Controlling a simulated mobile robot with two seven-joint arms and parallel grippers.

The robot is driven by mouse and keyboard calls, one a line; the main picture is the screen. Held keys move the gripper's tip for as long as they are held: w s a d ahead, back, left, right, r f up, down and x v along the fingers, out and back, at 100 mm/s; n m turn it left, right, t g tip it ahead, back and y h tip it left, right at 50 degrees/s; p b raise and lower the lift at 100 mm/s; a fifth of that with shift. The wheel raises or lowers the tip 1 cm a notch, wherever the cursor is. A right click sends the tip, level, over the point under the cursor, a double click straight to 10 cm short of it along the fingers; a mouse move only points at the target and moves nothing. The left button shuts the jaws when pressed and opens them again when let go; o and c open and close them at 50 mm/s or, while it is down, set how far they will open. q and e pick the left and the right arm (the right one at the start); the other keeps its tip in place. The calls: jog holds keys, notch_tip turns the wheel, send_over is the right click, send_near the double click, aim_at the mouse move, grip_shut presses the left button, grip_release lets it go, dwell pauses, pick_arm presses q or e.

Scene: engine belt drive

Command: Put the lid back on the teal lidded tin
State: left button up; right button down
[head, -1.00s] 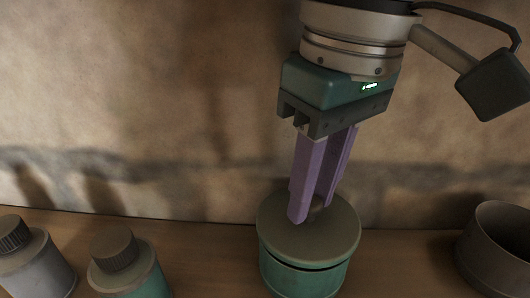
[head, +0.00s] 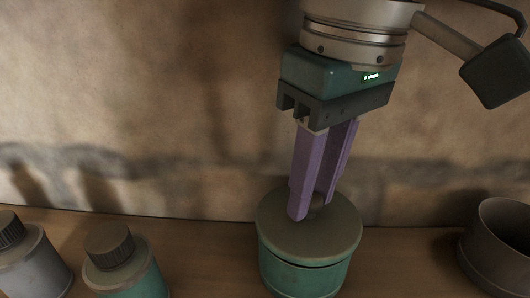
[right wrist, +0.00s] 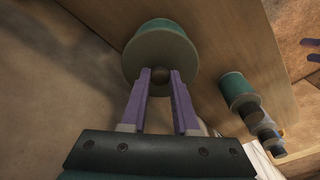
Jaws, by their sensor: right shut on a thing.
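The teal tin (head: 300,278) stands on the wooden surface at the bottom middle of the head view. Its grey-brown lid (head: 275,228) sits over the tin's mouth, with a dark line between rim and body at the front. I cannot tell whether it is fully seated. My right gripper (head: 312,210) comes down from above, its purple fingers shut on the lid's small knob. The right wrist view shows the knob (right wrist: 160,75) between the fingertips, the lid (right wrist: 135,60) and the tin behind it. My left gripper (right wrist: 310,50) seems to show at that view's right edge, its two purple fingers apart.
A teal bottle (head: 135,275) and a grey bottle (head: 35,270), both with dark caps, stand left of the tin. A dark open pot (head: 490,260) stands to the right. A stained wall (head: 150,90) rises behind. Bare surface lies on either side of the tin.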

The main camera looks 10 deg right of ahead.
dwell(0.4)
jog(key=shift+c, duration=0.6)
grip_release()
jog(key=shift+r+p, duration=0.4)
jog(key=shift+r, duration=0.35)
jog(key=shift+r+p, duration=1.3)
jog(key=shift+r, duration=1.45)
